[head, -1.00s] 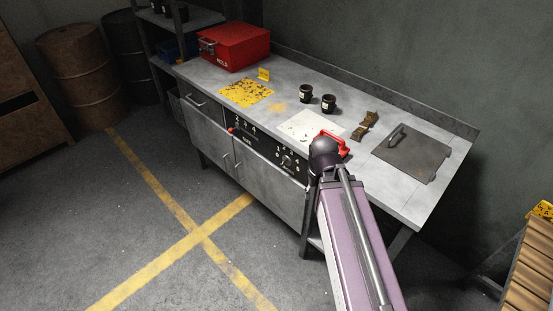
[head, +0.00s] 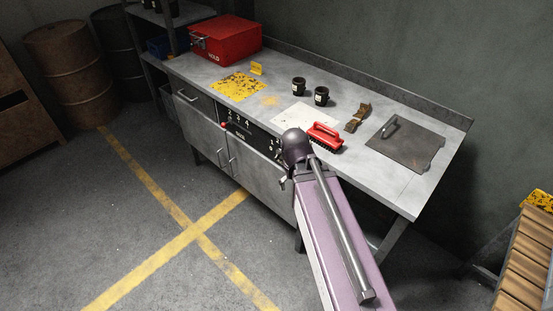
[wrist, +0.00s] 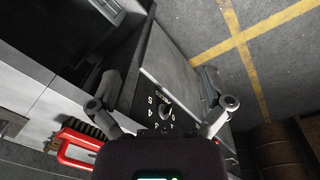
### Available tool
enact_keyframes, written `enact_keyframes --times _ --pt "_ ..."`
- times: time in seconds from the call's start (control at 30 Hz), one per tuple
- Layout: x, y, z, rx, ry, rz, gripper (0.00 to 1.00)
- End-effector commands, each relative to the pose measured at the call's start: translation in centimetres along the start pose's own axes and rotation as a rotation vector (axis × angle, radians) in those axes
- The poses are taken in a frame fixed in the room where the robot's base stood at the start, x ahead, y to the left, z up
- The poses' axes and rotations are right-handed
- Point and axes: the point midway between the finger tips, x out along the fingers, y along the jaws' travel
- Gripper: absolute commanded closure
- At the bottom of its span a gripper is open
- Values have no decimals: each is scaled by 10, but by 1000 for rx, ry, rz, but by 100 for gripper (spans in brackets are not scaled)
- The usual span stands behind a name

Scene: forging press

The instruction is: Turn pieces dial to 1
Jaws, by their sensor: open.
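The pieces dial is a small round knob (wrist: 166,112) on a black panel with white numerals around it. In the wrist view it lies between the two fingers of my gripper (wrist: 161,82), which are spread wide and hold nothing. I cannot tell which numeral the dial points to. In the head view my arm hides the dial; only a few numerals beside it show on the black control panel (head: 258,137). A finger of my gripper (head: 284,183) shows in front of the bench front, below the panel. No contact with the dial is visible.
A red-handled brush (head: 323,137) lies on the bench top near my arm, beside a white sheet (head: 297,115). Another numbered control (head: 239,119) is left on the panel.

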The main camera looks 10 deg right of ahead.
Motion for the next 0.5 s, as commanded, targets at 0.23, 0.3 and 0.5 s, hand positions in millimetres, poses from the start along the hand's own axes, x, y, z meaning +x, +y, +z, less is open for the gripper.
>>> enact_keyframes --times 0.23,0.3,0.5 --pt "46 3 -25 -13 34 168 0" --pt "57 4 -34 -18 51 227 0" --pt "85 4 -59 -32 106 398 0"
